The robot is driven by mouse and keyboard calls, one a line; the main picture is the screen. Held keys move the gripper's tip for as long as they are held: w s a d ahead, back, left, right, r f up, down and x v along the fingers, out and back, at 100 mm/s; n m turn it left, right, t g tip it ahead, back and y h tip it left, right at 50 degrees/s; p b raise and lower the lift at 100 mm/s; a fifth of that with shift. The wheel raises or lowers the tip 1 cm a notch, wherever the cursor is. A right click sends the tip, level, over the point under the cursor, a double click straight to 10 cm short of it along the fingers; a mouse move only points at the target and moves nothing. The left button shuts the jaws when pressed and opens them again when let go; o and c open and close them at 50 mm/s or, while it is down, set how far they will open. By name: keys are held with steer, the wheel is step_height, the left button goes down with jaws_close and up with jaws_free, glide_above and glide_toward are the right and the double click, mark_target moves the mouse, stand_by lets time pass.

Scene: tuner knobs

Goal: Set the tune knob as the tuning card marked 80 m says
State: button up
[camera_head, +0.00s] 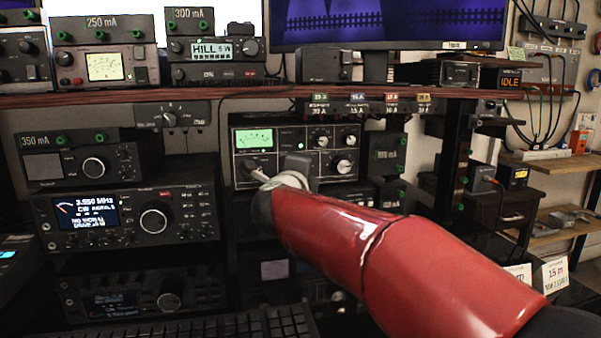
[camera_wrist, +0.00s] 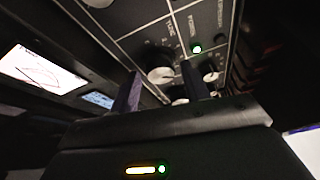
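The tuner (camera_head: 285,140) is a dark panel with a green-lit meter and several silver-and-black knobs, at the middle of the head view. In the wrist view a pale-faced round knob (camera_wrist: 160,75) sits under small lettering that seems to read TUNE. My gripper (camera_wrist: 160,88) has its two dark fingers apart, with that knob showing between and just beyond their tips; I see no contact. In the head view my gripper (camera_head: 264,180) is at the tuner's lower left and hides part of the panel. A card marked 15 m (camera_head: 555,275) stands at the lower right; I cannot read any 80 m card.
A radio (camera_head: 130,215) with a lit display stands left of the tuner. A shelf edge (camera_head: 230,97) runs above the tuner. A keyboard (camera_head: 250,325) lies below. In the wrist view a green light (camera_wrist: 196,48) and another knob (camera_wrist: 211,76) are close to the right finger.

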steer(key=shift+o, duration=0.5)
steer(key=shift+s, duration=0.1)
steer(key=s, duration=0.7)
steer(key=shift+s+a, duration=0.3)
steer(key=shift+a, duration=0.15)
steer(key=shift+s+r, duration=0.1)
